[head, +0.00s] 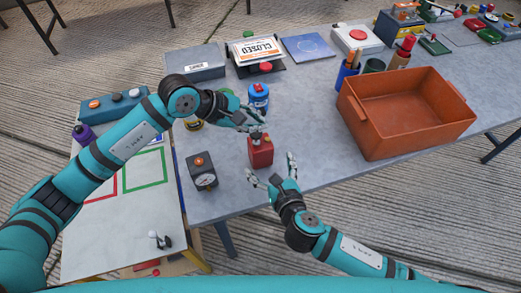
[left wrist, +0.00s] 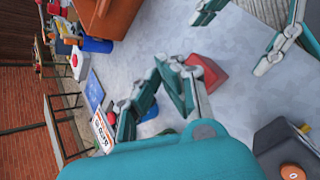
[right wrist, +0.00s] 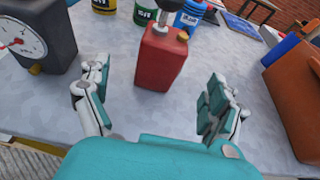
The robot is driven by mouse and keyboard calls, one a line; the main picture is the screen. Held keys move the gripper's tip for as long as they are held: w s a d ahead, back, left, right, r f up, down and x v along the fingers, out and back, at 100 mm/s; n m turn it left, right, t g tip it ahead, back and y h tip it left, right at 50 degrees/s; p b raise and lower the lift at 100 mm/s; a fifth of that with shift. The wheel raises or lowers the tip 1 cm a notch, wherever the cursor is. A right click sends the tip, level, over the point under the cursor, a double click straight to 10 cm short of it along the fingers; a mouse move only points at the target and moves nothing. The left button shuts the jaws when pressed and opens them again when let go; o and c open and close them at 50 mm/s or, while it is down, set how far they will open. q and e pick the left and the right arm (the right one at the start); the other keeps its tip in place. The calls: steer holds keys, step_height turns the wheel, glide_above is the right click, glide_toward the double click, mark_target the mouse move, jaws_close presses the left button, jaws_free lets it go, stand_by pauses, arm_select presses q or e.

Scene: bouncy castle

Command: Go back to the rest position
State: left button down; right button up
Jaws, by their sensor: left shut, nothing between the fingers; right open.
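My left gripper (head: 257,122) is shut and empty, just above and behind the red can (head: 260,154) on the grey table. In the left wrist view its fingers (left wrist: 170,72) partly cover the can (left wrist: 210,72). I cannot tell whether they touch its top. My right gripper (head: 270,166) is open at the table's front edge. Its fingers are spread in front of the can, which stands upright between and beyond them in the right wrist view (right wrist: 160,62). Nothing is between the right fingers.
A black gauge box (head: 201,171) stands left of the can. A blue container (head: 258,97) stands behind it. A large orange bin (head: 405,115) is at the right. A white board (head: 125,220) with coloured outlines lies at the left. The table right of the can is clear.

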steer(key=shift+v, duration=1.5)
